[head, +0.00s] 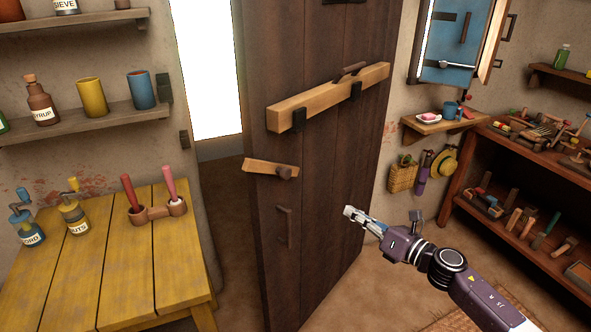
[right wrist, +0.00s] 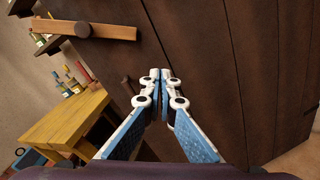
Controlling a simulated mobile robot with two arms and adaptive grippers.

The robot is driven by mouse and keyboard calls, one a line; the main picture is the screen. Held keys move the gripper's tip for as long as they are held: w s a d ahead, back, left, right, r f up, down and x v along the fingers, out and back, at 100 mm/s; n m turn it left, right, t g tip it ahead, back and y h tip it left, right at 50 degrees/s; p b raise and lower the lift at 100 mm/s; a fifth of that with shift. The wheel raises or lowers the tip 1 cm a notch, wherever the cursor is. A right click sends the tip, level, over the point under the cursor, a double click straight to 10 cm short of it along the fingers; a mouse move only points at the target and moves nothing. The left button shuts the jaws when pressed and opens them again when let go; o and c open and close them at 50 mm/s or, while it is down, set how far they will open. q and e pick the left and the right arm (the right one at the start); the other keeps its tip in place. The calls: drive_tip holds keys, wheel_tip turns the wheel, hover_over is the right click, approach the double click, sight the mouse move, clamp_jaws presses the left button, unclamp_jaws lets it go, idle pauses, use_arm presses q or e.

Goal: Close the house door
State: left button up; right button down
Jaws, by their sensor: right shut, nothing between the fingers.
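The dark plank house door (head: 330,130) stands partly open in the head view, with a bright doorway gap (head: 208,70) to its left. A light wooden bar (head: 320,98) lies across it in dark brackets. A short wooden latch (head: 270,168) sits tilted near its left edge, above a dark handle (head: 284,226). My right gripper (head: 350,215) is in front of the door's lower right part, shut and empty. In the right wrist view its fingertips (right wrist: 161,78) meet before the dark planks (right wrist: 225,50); contact cannot be told. My left gripper is not in view.
A yellow table (head: 110,260) with bottles and a two-cup holder stands left of the doorway. Shelves (head: 90,118) hang above it.

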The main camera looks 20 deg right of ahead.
drive_tip(key=s+a+r+n+g+y, duration=0.1)
drive_tip(key=a+r+n+y, duration=0.15)
drive_tip(key=r+n, duration=0.2)
drive_tip(key=a+r+n+y, duration=0.1)
drive_tip(key=a+r+n, duration=0.2)
drive_tip(key=r, duration=0.2)
drive_tip(key=p, duration=0.5)
approach(295, 172)
drive_tip(key=w+a+r, duration=0.3)
drive_tip(key=a, duration=0.3)
drive_tip(key=shift+w+a+r, duration=0.1)
drive_tip(key=shift+w+a, duration=0.3)
drive_tip(key=shift+w, duration=0.2)
